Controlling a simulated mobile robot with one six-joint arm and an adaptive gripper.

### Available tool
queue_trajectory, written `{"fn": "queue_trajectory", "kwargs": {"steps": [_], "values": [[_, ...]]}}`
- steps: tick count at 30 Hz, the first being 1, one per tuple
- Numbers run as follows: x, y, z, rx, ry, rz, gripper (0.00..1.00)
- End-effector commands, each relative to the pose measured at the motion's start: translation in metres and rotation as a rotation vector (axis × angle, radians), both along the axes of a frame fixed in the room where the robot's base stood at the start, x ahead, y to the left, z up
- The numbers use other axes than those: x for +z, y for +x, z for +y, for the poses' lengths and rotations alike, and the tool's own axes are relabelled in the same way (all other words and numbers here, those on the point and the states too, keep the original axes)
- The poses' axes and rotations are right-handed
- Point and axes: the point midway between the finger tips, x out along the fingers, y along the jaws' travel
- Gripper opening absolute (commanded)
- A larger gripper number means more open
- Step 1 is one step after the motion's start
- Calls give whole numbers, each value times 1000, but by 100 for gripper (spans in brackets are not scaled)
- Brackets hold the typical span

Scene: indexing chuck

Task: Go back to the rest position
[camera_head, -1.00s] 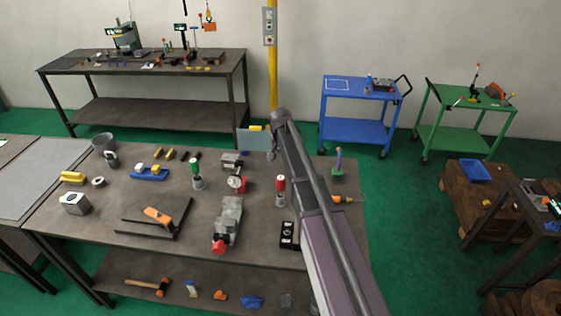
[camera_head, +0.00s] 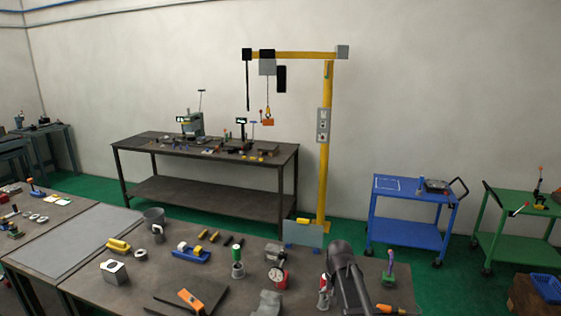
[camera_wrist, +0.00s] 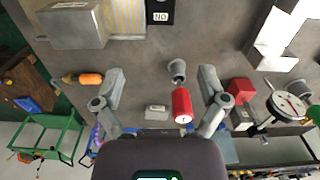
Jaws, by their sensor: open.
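My arm (camera_head: 347,280) reaches over the front bench at its right part in the head view. Its end is hidden behind the arm link there. In the wrist view my gripper (camera_wrist: 161,76) is open, its two grey fingers wide apart. A red-handled tool (camera_wrist: 182,105) shows in the gap between the fingers, nearer the right one; I see no contact with it. The same red handle shows just left of my arm in the head view (camera_head: 324,284).
The front bench (camera_head: 135,285) carries a dial gauge (camera_head: 278,276), a green-handled tool (camera_head: 237,264), a blue holder (camera_head: 190,252) and an orange-handled tool (camera_wrist: 90,79). A blue cart (camera_head: 410,233) and green cart (camera_head: 515,238) stand right. A yellow crane post (camera_head: 325,170) rises behind.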

Motion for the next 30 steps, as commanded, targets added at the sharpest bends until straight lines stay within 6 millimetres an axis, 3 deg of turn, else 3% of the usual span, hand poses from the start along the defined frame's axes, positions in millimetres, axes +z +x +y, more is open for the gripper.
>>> {"fn": "queue_trajectory", "kwargs": {"steps": [1, 3, 12, 18, 30], "values": [[-10, -25, 0, 22, 0, 0, 93], [-17, -47, 0, 58, 0, 0, 93], [-40, -126, -1, 190, 1, -1, 93], [-45, -145, -1, 228, 1, -1, 93], [-44, -145, -1, 232, 1, -1, 93]]}}
